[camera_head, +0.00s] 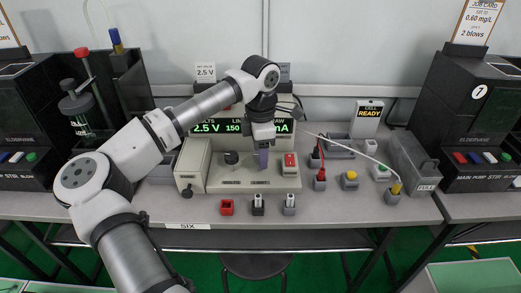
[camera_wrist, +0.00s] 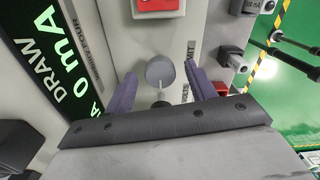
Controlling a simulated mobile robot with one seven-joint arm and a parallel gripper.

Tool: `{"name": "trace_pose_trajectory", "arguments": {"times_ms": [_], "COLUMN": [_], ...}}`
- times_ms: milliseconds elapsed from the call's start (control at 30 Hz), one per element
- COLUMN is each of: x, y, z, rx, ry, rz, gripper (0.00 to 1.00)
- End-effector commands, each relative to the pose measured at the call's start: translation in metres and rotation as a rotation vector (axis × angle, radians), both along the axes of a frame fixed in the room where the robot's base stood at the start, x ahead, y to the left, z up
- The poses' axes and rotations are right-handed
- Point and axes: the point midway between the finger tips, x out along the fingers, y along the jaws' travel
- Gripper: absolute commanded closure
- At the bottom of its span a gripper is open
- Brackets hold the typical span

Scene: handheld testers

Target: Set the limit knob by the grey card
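The power supply (camera_head: 222,182) stands mid-bench; its lit display reads 2.5 V, 150 under the limit heading, and a draw in mA partly hidden by my arm. My gripper (camera_head: 262,158) points down over its panel, hiding the limit knob there. In the wrist view, my gripper (camera_wrist: 160,88) is open, with a purple finger on either side of a round grey knob (camera_wrist: 160,71); I cannot tell whether they touch it. Lettering beside it is partly covered. The grey card (camera_head: 285,72) stands behind the supply, its writing hidden by my arm.
A black knob (camera_head: 231,158) is left of my gripper, and a red button (camera_head: 290,160) is right. A white card (camera_head: 205,72) reads 2.5 V. Sockets with a red plug (camera_head: 321,174) and a yellow plug (camera_head: 396,188) stand right, with leads. Dark stations flank the supply.

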Motion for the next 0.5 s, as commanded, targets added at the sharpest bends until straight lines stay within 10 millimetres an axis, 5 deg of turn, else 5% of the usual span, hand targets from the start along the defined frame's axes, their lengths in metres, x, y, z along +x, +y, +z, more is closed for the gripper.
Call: {"name": "trace_pose_trajectory", "arguments": {"times_ms": [267, 500], "x": [0.000, 0.001], "y": [0.000, 0.000], "z": [0.004, 0.044], "rx": [0.001, 0.002], "ry": [0.000, -0.004], "rz": [0.000, 0.001], "gripper": [0.44, 0.44]}}
